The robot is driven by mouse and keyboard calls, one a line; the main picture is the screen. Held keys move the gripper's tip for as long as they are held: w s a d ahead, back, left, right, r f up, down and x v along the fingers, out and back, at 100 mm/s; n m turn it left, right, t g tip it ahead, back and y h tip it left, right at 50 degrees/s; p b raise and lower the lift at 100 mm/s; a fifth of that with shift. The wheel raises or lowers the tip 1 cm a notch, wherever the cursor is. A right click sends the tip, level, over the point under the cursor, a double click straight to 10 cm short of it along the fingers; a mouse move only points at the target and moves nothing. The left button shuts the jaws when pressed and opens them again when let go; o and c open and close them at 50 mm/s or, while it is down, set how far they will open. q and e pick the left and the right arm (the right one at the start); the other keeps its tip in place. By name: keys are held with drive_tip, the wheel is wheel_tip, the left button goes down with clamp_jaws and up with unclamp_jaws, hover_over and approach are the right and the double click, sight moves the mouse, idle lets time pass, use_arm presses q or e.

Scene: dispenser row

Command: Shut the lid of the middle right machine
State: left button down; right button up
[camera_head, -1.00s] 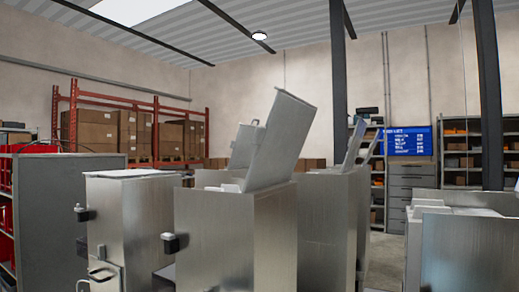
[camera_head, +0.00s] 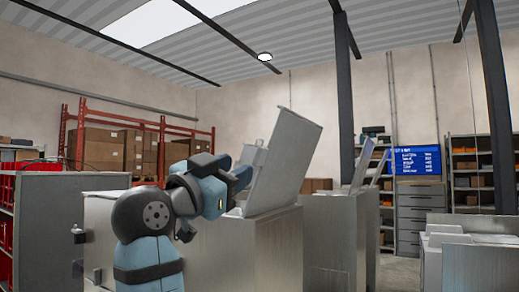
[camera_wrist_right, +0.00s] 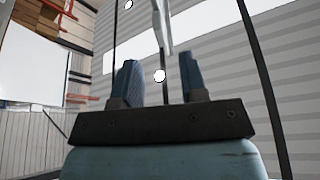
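The nearest steel machine (camera_head: 275,250) stands at the centre of the head view. Its flat lid (camera_head: 285,160) is raised and leans up to the right. I cannot tell for certain that this is the middle right machine. My right gripper (camera_head: 241,178) is at the left of the raised lid, above the machine's top. Whether it touches the lid is unclear. In the wrist view its two blue fingers (camera_wrist_right: 160,82) are apart with nothing held between them. A thin pale bar beyond them is not clearly identifiable. My left gripper is out of view.
Another machine (camera_head: 335,240) stands close behind on the right, with raised lids (camera_head: 362,165) near it. A lower steel machine (camera_head: 485,255) is at the far right. A grey cabinet (camera_head: 65,225) stands at left. Racks with boxes (camera_head: 105,150) line the back.

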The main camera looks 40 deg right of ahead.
sight(256, 157)
drive_tip(key=p+x, duration=0.2)
drive_tip(key=x, duration=0.4)
drive_tip(key=shift+d+r, duration=0.25)
drive_tip(key=shift+d, duration=0.05)
drive_tip(key=shift+w+d+r+p, duration=0.2)
drive_tip(key=shift+d+p, duration=0.1)
drive_tip(key=shift+d, duration=0.35)
drive_tip(key=shift+c, duration=0.2)
drive_tip(key=shift+f, duration=0.1)
clamp_jaws()
